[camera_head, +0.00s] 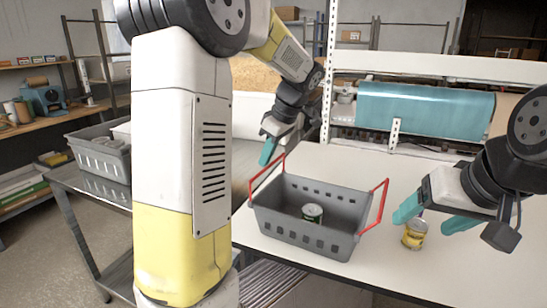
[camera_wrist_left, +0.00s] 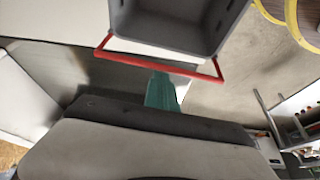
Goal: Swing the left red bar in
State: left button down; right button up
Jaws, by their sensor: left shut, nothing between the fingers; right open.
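A grey basket (camera_head: 300,237) stands on the white table with a can (camera_head: 312,213) inside. Its left red bar (camera_head: 266,177) stands out over the left end, tilted up and outward. Its right red bar (camera_head: 375,207) stands out at the right end. My left gripper (camera_head: 267,152) is shut and empty, just behind and above the left red bar. In the left wrist view the red bar (camera_wrist_left: 155,63) passes by the teal fingertips (camera_wrist_left: 161,92); I cannot tell whether they touch. My right gripper (camera_head: 425,218) is open, around or just above a yellow can (camera_head: 414,234).
The white table (camera_head: 345,170) has clear room behind the basket. A teal roll (camera_head: 425,107) lies on the rack at the back. Another grey basket (camera_head: 100,155) stands on a side table at left. My left arm hides much of the left middle.

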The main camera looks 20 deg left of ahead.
aim_at(270, 165)
pick_arm(q)
jog(key=d+y, duration=0.3)
jog(key=shift+s+f+t+y, duration=0.2)
jog(key=shift+s+t+y, duration=0.1)
jog(key=shift+t+y, duration=0.1)
jog(key=y, duration=0.1)
jog(key=d+y, duration=0.2)
jog(key=shift+s+f+t, duration=0.25)
jog(key=shift+f+t, duration=0.15)
jog(key=shift+r, duration=0.15)
jog(key=shift+r, duration=0.65)
jog(key=shift+r, duration=0.1)
